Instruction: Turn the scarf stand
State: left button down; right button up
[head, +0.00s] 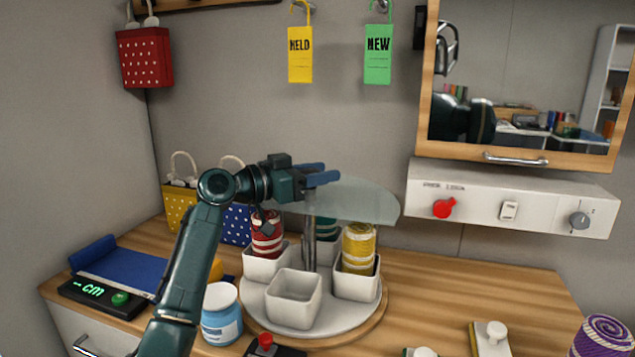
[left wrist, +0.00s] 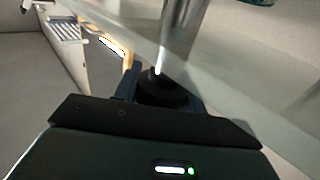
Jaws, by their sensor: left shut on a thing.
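The scarf stand (head: 258,302) is a round grey turntable on a wooden base. It carries white square cups, a thin metal post and a clear glass disc (head: 365,203) above. A red patterned scarf roll (head: 266,238) stands in the left cup and a yellow one (head: 358,248) in the right cup. The front cup (head: 294,297) is empty. A teal roll (head: 326,229) shows partly behind the post. My left gripper (head: 322,175) is at the top of the stand, shut on a dark knob (left wrist: 158,88), seen in the left wrist view. My right gripper is out of view.
A white-and-blue jar (head: 222,313) stands close to the turntable's left. A dark device with a red button (head: 265,343) sits in front. A wooden-framed mirror cabinet (head: 520,160) and a white control panel (head: 510,200) are at right. Bags (head: 180,207) stand behind my arm.

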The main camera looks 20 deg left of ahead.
pick_arm(q)
jog(key=shift+g, duration=0.3)
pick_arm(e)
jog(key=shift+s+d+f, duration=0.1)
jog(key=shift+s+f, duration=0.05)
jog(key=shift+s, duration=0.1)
pick_arm(q)
jog(key=c, duration=0.8)
grip_release()
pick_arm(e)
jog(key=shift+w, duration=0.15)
pick_arm(q)
jog(key=shift+s+a+b, duration=0.3)
jog(key=shift+a+b, duration=0.05)
jog(key=b+v, duration=0.1)
jog(key=v, duration=1.1)
jog(key=shift+s+a+f+b, duration=0.1)
jog(key=shift+f+b, duration=0.05)
jog(key=shift+b, duration=0.2)
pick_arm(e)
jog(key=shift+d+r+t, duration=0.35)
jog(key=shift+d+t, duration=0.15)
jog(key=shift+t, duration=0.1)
